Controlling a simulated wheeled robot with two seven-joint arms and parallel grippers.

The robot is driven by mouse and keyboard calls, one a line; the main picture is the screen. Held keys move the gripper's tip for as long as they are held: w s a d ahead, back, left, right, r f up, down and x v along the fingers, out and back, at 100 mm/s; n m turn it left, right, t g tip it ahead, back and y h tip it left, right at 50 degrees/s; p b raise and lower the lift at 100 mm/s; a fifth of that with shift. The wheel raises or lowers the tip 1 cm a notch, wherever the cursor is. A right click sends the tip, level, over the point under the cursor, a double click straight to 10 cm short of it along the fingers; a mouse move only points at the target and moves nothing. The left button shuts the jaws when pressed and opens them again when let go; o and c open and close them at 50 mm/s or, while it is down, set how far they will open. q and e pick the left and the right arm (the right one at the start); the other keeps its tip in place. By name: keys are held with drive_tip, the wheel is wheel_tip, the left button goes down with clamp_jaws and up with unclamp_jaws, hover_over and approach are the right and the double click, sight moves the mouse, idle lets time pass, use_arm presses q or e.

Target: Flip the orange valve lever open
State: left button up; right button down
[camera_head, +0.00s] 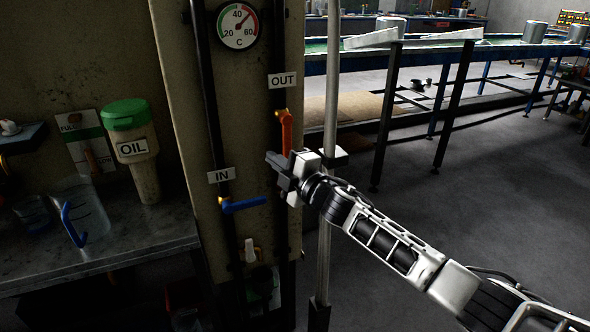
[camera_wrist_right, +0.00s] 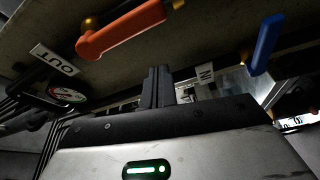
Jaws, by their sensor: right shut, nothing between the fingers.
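The orange valve lever (camera_head: 286,132) is on the dark vertical pipe under the OUT label (camera_head: 282,80), hanging along the pipe in the head view. It also shows in the right wrist view (camera_wrist_right: 120,30), at the top left, ahead of the fingers. My right gripper (camera_head: 270,157) is shut and empty, just below and left of the lever's lower end. In the right wrist view its closed fingers (camera_wrist_right: 157,88) stand apart from the lever in the picture; actual contact is hard to judge. My left gripper is in neither view.
A blue lever (camera_head: 244,204) sticks out sideways on the IN pipe, left of my gripper. A dial gauge (camera_head: 238,26) is above. A bench with an oil bottle (camera_head: 139,165) and a clear jug (camera_head: 82,210) stands at left. A pale upright post (camera_head: 332,100) is close behind my gripper.

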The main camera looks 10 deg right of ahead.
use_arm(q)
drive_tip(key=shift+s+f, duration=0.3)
use_arm(e)
drive_tip(key=v, duration=0.7)
drive_tip(key=shift+s+r, duration=0.15)
drive_tip(key=shift+r, duration=0.15)
drive_tip(key=s+a+f+m+g+h, duration=0.2)
drive_tip(key=s+f+m+h, duration=0.1)
drive_tip(key=s+f+m, duration=0.8)
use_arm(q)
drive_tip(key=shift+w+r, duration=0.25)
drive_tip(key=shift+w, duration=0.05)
use_arm(e)
drive_tip(key=s+d+f+m+g+h, duration=0.1)
drive_tip(key=s+f+m+g, duration=0.1)
drive_tip(key=s+f+m, duration=0.2)
drive_tip(key=s+d+f+m+g+h, duration=0.2)
drive_tip(key=s+f, duration=0.8)
drive_tip(key=s, duration=0.6)
drive_tip(key=shift+d+m, duration=0.25)
drive_tip(key=shift+m, duration=0.65)
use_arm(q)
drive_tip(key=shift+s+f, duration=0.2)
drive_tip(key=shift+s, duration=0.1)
use_arm(e)
drive_tip(key=shift+s, duration=0.1)
